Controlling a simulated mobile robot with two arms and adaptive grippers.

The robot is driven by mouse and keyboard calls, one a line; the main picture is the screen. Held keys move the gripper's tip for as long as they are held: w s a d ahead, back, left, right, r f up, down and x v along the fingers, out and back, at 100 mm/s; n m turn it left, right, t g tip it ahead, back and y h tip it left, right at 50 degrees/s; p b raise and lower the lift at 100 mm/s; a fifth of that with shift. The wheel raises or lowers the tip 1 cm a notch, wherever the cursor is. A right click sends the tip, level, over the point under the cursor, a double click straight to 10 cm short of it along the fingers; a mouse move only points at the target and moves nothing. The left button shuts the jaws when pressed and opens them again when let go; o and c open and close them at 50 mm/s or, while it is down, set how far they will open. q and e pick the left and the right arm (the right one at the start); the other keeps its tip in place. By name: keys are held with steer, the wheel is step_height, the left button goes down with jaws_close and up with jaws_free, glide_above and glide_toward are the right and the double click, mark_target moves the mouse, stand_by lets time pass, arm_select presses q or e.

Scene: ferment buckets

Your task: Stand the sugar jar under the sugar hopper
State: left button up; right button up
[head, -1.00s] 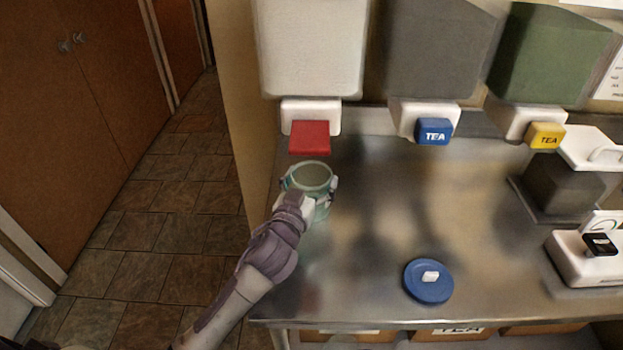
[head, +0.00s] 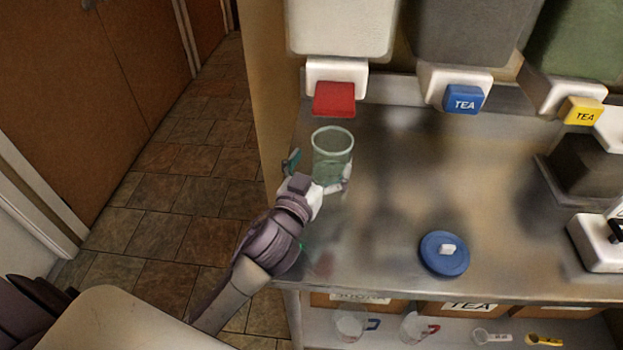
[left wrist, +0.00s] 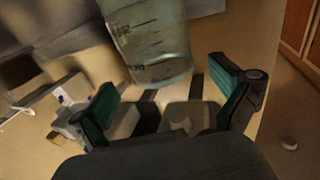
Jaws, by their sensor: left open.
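The jar (head: 333,158) is clear, greenish and open-topped. It stands upright on the steel counter, below and slightly in front of the red flap (head: 334,98) of the leftmost, pale hopper (head: 342,28). I cannot read a sugar label on either. My left gripper (head: 318,174) is open at the near side of the jar, its fingers spread. In the left wrist view the jar (left wrist: 150,42) is just beyond the open fingers of my left gripper (left wrist: 166,98), with no finger visibly closed on it. My right gripper is out of view.
A blue lid (head: 444,254) with a white knob lies on the counter (head: 385,205). A white scale (head: 600,243) is at the right edge. Cups and scoops sit on the shelf below.

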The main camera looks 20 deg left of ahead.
arm_select(q)
steer(key=s, duration=0.6)
steer(key=shift+a+b, duration=0.1)
steer(key=shift+b, duration=0.3)
